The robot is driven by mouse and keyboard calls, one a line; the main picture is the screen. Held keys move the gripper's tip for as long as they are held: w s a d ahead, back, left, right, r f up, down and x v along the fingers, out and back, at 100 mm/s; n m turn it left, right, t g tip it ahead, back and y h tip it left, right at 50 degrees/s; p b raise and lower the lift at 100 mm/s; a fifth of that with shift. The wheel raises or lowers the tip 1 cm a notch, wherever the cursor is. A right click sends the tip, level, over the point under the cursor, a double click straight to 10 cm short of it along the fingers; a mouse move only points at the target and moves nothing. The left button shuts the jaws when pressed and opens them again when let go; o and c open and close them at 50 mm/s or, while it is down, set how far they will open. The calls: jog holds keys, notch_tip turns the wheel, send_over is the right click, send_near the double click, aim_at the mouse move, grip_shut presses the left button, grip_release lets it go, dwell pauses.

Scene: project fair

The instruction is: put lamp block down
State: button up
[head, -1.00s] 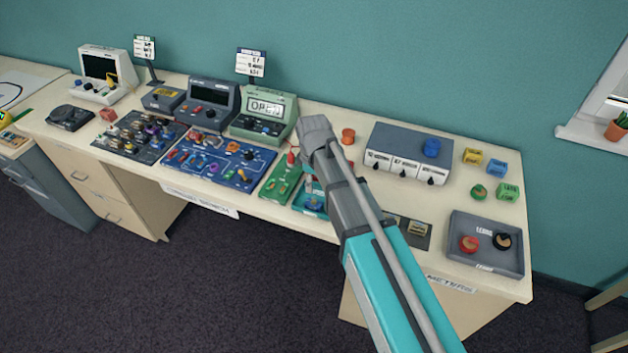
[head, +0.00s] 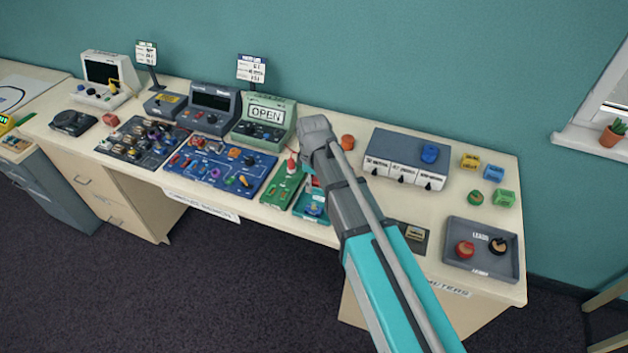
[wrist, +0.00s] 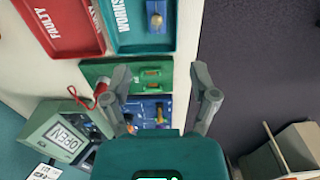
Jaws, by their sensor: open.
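The lamp block (wrist: 156,16), a small blue block with a brass-coloured round top, sits inside the teal tray (wrist: 125,35) in the wrist view, near the top edge of the picture. In the head view the block (head: 314,209) shows as a small blue shape in the teal tray (head: 300,210), partly beside my arm. My gripper (wrist: 160,70) is open, with nothing between its fingers. Its fingers reach over the green board (wrist: 97,73), apart from the block. In the head view my arm hides the fingers.
A red tray (wrist: 75,45) marked FAULTY adjoins the teal tray. A blue board (head: 228,165) with several parts and a meter reading OPEN (head: 266,114) stand to the left. A grey box (head: 405,145) and a leads tray (head: 455,258) are to the right.

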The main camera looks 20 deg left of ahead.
dwell(0.4)
jog(key=s+d+m, duration=0.2)
jog(key=d+m, duration=0.6)
jog(key=d, duration=1)
jog(key=s+d+m, duration=0.3)
jog(key=d+m, duration=0.6)
jog(key=d, duration=1)
jog(key=shift+s, duration=0.35)
jog(key=shift+f, duration=0.15)
jog(key=shift+a+f+b, duration=0.1)
jog(key=shift+f+b, duration=0.55)
jog(key=shift+b, duration=0.15)
jog(key=shift+c, duration=0.3)
